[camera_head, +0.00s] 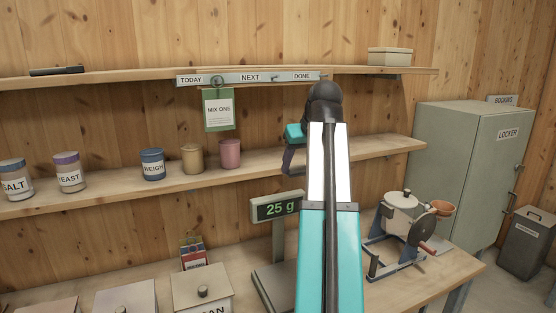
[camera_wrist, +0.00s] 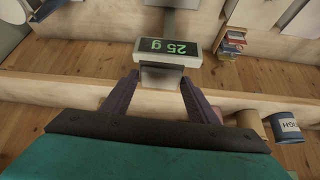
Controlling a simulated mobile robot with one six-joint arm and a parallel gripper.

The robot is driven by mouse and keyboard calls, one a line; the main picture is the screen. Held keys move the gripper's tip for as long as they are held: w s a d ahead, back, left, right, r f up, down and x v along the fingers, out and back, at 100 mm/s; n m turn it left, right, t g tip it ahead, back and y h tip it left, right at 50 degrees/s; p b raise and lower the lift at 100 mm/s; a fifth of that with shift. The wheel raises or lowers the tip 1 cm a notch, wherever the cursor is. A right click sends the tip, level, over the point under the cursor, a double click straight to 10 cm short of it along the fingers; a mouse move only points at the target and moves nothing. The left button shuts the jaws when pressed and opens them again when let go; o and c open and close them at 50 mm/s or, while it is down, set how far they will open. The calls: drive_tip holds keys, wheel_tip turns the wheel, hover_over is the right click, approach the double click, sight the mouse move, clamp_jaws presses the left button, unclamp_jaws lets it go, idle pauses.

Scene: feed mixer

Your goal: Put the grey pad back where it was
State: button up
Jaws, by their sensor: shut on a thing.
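My gripper (camera_wrist: 160,85) is shut on a small pale grey block, which I take to be the grey pad (camera_wrist: 161,77). It sits between the two dark fingertips in the wrist view, which is upside down. In the head view my gripper (camera_head: 289,162) is in front of the middle shelf, above the scale. The pad is not clearly made out there. The scale (camera_head: 279,208) has a display reading 25 g, and its display also shows in the wrist view (camera_wrist: 167,50), just beyond the fingertips in the picture.
The middle shelf (camera_head: 115,196) carries salt, yeast and weigh tins, a tan tin (camera_head: 192,159) and a pink tin (camera_head: 230,153). A green card (camera_head: 218,108) hangs from the rail (camera_head: 250,78). A mixer (camera_head: 403,220) stands right on the bench, beside the locker (camera_head: 465,165). Lidded bins line the front left.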

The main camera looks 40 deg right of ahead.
drive_tip(key=shift+s+d+r, duration=0.1)
drive_tip(key=shift+s, duration=0.05)
drive_tip(key=shift+w+d+r, duration=0.1)
drive_tip(key=shift+w+d, duration=0.15)
drive_tip(key=shift+w, duration=0.35)
drive_tip(key=w+d+p, duration=0.1)
drive_tip(key=w, duration=0.2)
drive_tip(key=w+d+p, duration=0.1)
drive_tip(key=w+d, duration=0.1)
drive_tip(key=w, duration=0.2)
drive_tip(key=w+d+p, duration=0.1)
drive_tip(key=w+d, duration=0.1)
drive_tip(key=w, duration=0.2)
drive_tip(key=shift+d+p, duration=0.2)
drive_tip(key=shift+p, duration=0.2)
drive_tip(key=shift+w, duration=0.1)
drive_tip(key=shift+w+d+p, duration=0.25)
drive_tip(key=shift+w+d, duration=0.05)
drive_tip(key=shift+w, duration=0.3)
drive_tip(key=shift+w+d+p, duration=0.3)
drive_tip(key=shift+w+d, duration=0.05)
drive_tip(key=shift+w, duration=0.3)
drive_tip(key=shift+w+d+p, duration=0.25)
drive_tip(key=shift+w+d, duration=0.05)
drive_tip(key=shift+w, duration=0.3)
drive_tip(key=shift+f+p, duration=0.45)
drive_tip(key=shift+f, duration=0.45)
drive_tip(key=shift+f, duration=0.15)
